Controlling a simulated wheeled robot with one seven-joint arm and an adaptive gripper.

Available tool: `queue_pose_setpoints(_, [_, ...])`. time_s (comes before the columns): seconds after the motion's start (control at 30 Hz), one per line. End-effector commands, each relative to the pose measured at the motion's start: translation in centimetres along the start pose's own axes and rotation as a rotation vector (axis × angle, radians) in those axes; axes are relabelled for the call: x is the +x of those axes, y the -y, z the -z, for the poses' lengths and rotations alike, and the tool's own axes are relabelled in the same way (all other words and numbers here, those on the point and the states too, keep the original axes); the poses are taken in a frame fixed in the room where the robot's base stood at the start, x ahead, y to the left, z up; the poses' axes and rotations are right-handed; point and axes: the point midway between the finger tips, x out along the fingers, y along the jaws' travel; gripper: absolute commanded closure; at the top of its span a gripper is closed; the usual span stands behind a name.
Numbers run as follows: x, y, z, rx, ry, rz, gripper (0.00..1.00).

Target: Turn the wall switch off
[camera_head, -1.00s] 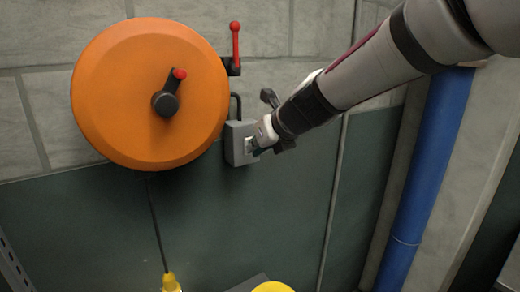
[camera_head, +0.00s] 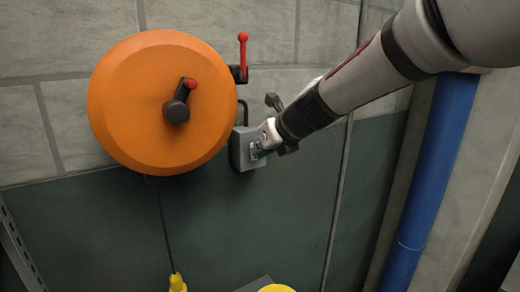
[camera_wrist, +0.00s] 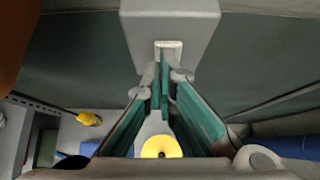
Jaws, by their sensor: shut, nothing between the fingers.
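The wall switch is a grey box (camera_head: 242,148) on the wall, just below and right of the orange reel. In the wrist view the switch box (camera_wrist: 170,22) fills the top middle, with a pale rocker plate (camera_wrist: 172,47) on it. My gripper (camera_head: 259,150) is at the front of the switch box, its tips at or very near the rocker. In the wrist view my gripper (camera_wrist: 164,75) is shut, its teal-padded fingers together and empty. The fingertips cover part of the rocker, so I cannot tell its position or whether they touch it.
A large orange reel (camera_head: 135,110) with a dark crank hangs left of the switch. A red-handled lever (camera_head: 243,50) stands above it. A blue pipe (camera_head: 425,185) runs down the right. A yellow connector (camera_head: 177,283) hangs below, near a yellow round thing (camera_head: 277,288).

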Motion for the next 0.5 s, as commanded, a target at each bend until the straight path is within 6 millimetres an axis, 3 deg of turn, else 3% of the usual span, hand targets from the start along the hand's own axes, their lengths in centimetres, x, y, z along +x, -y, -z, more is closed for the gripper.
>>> queue_pose_setpoints(0.5, [-0.84,-0.04,-1.02,-0.001,0.000,0.000,1.00])
